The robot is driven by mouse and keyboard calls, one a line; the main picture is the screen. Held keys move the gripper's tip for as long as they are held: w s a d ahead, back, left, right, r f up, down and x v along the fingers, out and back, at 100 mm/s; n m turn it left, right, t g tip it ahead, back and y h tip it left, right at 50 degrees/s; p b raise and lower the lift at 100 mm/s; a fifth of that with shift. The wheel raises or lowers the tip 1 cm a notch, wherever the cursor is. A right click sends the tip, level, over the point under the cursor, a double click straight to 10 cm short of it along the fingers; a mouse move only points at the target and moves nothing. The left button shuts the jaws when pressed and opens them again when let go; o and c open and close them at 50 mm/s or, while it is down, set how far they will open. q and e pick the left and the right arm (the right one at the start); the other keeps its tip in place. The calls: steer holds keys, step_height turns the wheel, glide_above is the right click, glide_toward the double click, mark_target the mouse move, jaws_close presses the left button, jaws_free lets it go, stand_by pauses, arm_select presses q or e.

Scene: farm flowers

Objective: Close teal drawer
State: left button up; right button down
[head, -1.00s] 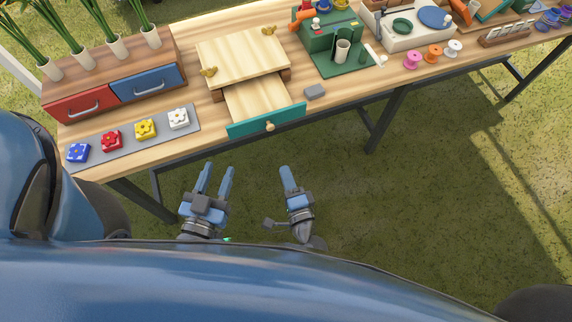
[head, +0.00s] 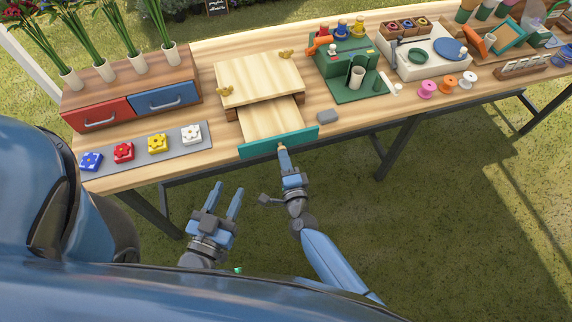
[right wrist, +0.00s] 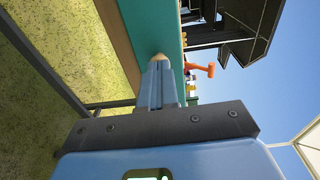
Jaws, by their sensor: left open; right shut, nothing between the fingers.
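The teal drawer (head: 262,146) is pulled out towards me from under a light wooden board, and its bare wooden inside shows. My right gripper (head: 282,150) is shut and empty, with its fingertips at the knob in the middle of the drawer front. In the right wrist view the teal drawer front (right wrist: 150,25) fills the top, and the shut fingers (right wrist: 160,66) meet the wooden knob (right wrist: 158,58), partly hiding it. My left gripper (head: 228,192) is open and empty, below the table's front edge and apart from the drawer.
A grey mat (head: 180,150) with blue, red, yellow and white flower blocks lies left of the drawer. A red and blue drawer box (head: 135,105) holds flower vases. A green stand (head: 357,85) is further right.

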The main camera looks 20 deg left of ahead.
mark_target(275, 133)
steer(key=shift+a, duration=0.1)
steer(key=b+x, duration=0.3)
steer(key=x, duration=0.6)
steer(key=shift+w+a+r, duration=0.1)
steer(key=shift+a, duration=0.2)
steer(key=shift+w+a+r, duration=0.1)
steer(key=shift+w+a, duration=0.05)
steer(key=shift+w, duration=0.05)
